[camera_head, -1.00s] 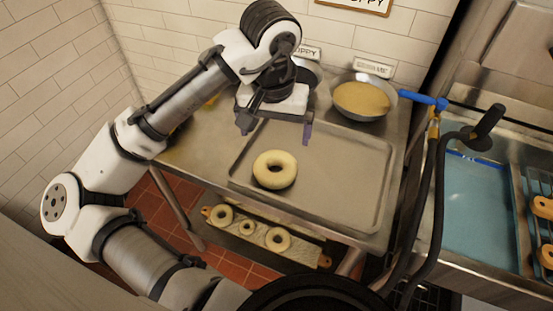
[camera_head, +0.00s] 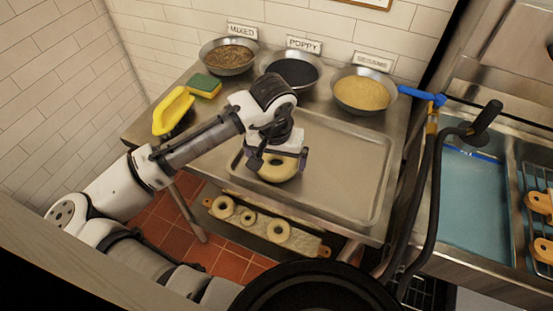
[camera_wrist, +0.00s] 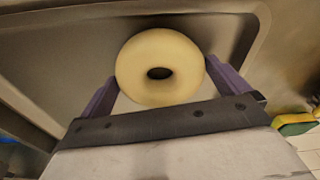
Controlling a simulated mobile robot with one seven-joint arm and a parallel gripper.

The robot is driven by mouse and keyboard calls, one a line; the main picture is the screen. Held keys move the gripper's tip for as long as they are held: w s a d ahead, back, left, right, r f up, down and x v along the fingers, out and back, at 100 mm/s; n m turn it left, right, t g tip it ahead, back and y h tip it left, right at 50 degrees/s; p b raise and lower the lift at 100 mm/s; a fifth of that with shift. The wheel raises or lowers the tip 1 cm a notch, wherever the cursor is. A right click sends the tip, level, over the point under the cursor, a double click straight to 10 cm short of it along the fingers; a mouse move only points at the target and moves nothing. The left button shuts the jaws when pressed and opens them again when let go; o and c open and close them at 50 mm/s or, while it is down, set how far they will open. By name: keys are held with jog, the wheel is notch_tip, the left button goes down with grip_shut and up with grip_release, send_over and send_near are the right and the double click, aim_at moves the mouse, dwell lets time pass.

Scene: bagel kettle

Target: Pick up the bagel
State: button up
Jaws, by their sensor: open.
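The bagel (camera_head: 277,170) is a pale, plain ring lying on the metal tray (camera_head: 335,185), near the tray's left end. In the head view my gripper (camera_head: 278,160) is right over it and hides its upper part. In the wrist view the whole bagel (camera_wrist: 160,67) shows, with its dark hole. The purple fingers of my gripper (camera_wrist: 161,88) are open, one at each side of the bagel's lower half. I cannot tell whether either finger touches it.
Bowls of mixed (camera_head: 229,57), poppy (camera_head: 291,72) and sesame (camera_head: 363,91) toppings stand behind the tray. More bagels sit on a board (camera_head: 300,241) below. A blue-water kettle (camera_head: 465,205) is at right.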

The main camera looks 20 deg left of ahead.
jog(key=c, duration=0.7)
jog(key=shift+r, duration=0.1)
notch_tip(320, 180, up, 20)
jog(key=shift+f+b, duration=0.1)
jog(key=shift+b, duration=0.7)
